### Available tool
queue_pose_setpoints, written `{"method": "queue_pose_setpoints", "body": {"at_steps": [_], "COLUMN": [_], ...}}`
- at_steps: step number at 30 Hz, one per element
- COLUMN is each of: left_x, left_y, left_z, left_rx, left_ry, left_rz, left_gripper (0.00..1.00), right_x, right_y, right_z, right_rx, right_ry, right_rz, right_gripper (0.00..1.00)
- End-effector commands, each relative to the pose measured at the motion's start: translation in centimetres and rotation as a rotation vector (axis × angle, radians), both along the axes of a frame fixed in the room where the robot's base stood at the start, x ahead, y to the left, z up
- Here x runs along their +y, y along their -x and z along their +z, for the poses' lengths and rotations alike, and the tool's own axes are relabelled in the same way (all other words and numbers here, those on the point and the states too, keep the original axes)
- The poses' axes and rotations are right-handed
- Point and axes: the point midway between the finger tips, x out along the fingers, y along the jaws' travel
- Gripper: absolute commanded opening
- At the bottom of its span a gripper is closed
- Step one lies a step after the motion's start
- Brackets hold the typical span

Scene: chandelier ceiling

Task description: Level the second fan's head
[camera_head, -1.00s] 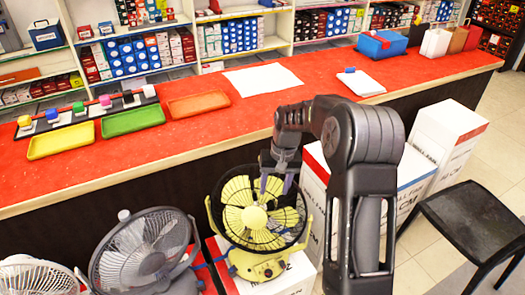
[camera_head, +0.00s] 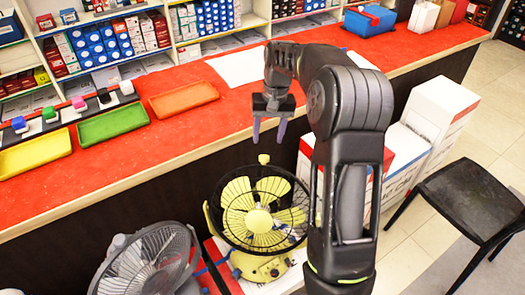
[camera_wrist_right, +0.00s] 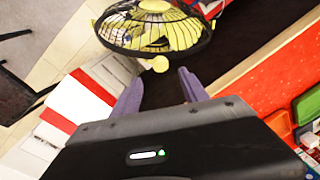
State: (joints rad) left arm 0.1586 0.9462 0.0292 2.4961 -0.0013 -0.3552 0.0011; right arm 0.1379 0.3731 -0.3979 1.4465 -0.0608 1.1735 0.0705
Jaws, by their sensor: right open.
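The yellow fan (camera_head: 236,205) with a dark wire cage stands in front of the counter, its face tilted upward. A small yellow knob (camera_head: 263,158) shows at the top of its head. My right gripper (camera_head: 268,138) is open and empty above the fan, fingers pointing down, apart from it. In the right wrist view, the fan (camera_wrist_right: 150,30) and its knob (camera_wrist_right: 160,63) lie beyond the open purple fingers (camera_wrist_right: 158,90). A grey fan (camera_head: 145,262) stands to the left, partly cut off. My left gripper is not in view.
The red counter (camera_head: 225,125) runs behind the fans, with yellow, green and orange trays (camera_head: 183,99) on it. White boxes (camera_head: 437,115) and a black stool (camera_head: 470,200) stand to the right. Stocked shelves line the back.

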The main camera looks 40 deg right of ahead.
Motion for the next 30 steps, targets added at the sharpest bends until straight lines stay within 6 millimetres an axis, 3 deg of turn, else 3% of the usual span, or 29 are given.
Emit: {"method": "queue_pose_setpoints", "body": {"at_steps": [8, 21, 30], "left_x": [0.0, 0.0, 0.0], "left_y": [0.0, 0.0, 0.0], "left_z": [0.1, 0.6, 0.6], "left_rx": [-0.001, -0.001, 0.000], "left_ry": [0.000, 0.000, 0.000], "left_rz": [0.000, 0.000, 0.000], "left_gripper": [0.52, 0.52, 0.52], "right_x": [0.2, 0.7, 0.8], "right_y": [-0.1, -0.4, -0.5], "right_z": [-1.3, -7.3, -7.8], "right_rx": [0.003, 0.003, -0.001], "right_ry": [-0.002, -0.002, 0.000], "right_rz": [0.000, 0.000, 0.000], "right_gripper": [0.52, 0.52, 0.52]}}
